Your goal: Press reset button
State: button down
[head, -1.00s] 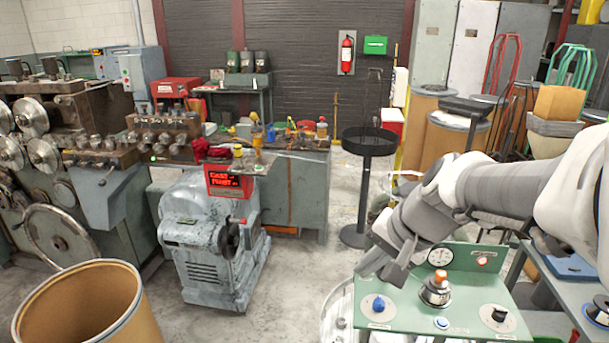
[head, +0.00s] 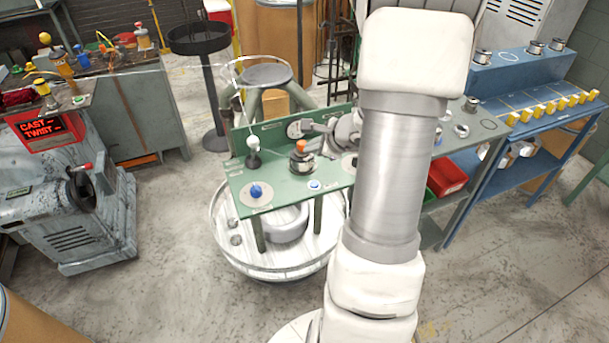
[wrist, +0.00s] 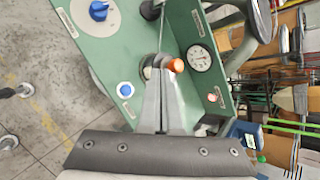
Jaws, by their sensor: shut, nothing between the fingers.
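The green control panel (head: 283,190) stands in front of me, with its labels too small to read, so I cannot tell which control is marked reset. A small round blue button in a white ring (head: 314,184) is on its front part; it also shows in the wrist view (wrist: 125,90). An orange-capped knob (head: 300,146) sits behind it. A small red button (wrist: 212,97) is on the upright back face beside the gauge (wrist: 199,58). My gripper (wrist: 161,58) is shut and empty, over the panel close beside the orange cap (wrist: 177,65). Its fingertips partly hide the knob's base.
A blue knob (head: 256,191) and a white-topped lever (head: 253,147) stand on the panel's left part. A stool (head: 266,76) is behind the panel. A blue bench (head: 545,112) with yellow blocks is at the right.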

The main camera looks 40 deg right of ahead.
jog(key=shift+s+d+f+m+h, duration=0.2)
jog(key=shift+d+f+m, duration=0.15)
jog(key=shift+d, duration=0.15)
jog(key=shift+s+d+f+m+h, duration=0.15)
jog(key=shift+d+f+m, duration=0.15)
jog(key=shift+d, duration=0.2)
jog(key=shift+f, duration=0.1)
jog(key=b, duration=0.6)
send_over(318, 185)
notch_tip(318, 185, down, 7)
jog(key=shift+a+f, duration=0.1)
jog(key=shift+f, duration=0.1)
jog(key=shift+f+b, duration=0.55)
jog(key=shift+f, duration=0.1)
jog(key=shift+f, duration=0.2)
dwell(0.5)
jog(key=shift+f+b, duration=0.25)
jog(key=shift+b, duration=0.45)
